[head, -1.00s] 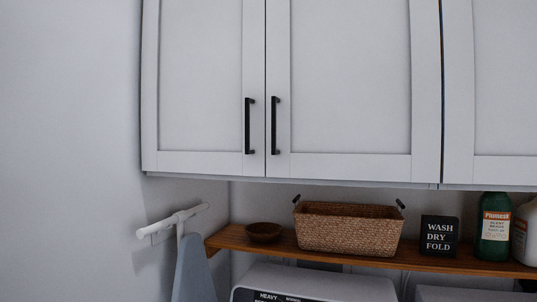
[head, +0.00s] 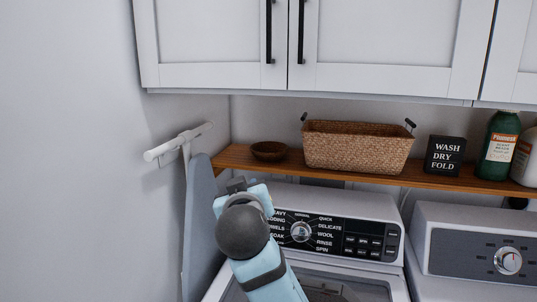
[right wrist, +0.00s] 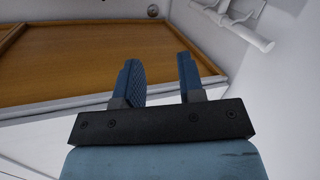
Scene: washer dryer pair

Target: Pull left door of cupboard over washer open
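The white left cupboard door (head: 205,35) over the washer hangs closed in the head view. Its black bar handle (head: 269,35) is near its right edge, cut off at the top. The closed right door (head: 395,30) has a matching handle (head: 301,35) beside it. A light-blue arm, apparently my right, rises in front of the washer (head: 350,225), below the doors. In the right wrist view my right gripper (right wrist: 160,80) is open, its blue fingers apart with nothing between them. Beyond them is a brown panel with a white edge (right wrist: 90,55), possibly the cupboard underside. My left gripper is not seen.
A wooden shelf (head: 370,179) under the cupboard holds a bowl (head: 268,151), a wicker basket (head: 357,147), a sign (head: 445,155) and bottles (head: 497,148). A wall rail (head: 178,143) and ironing board (head: 200,215) are at left; a dryer (head: 470,225) is at right.

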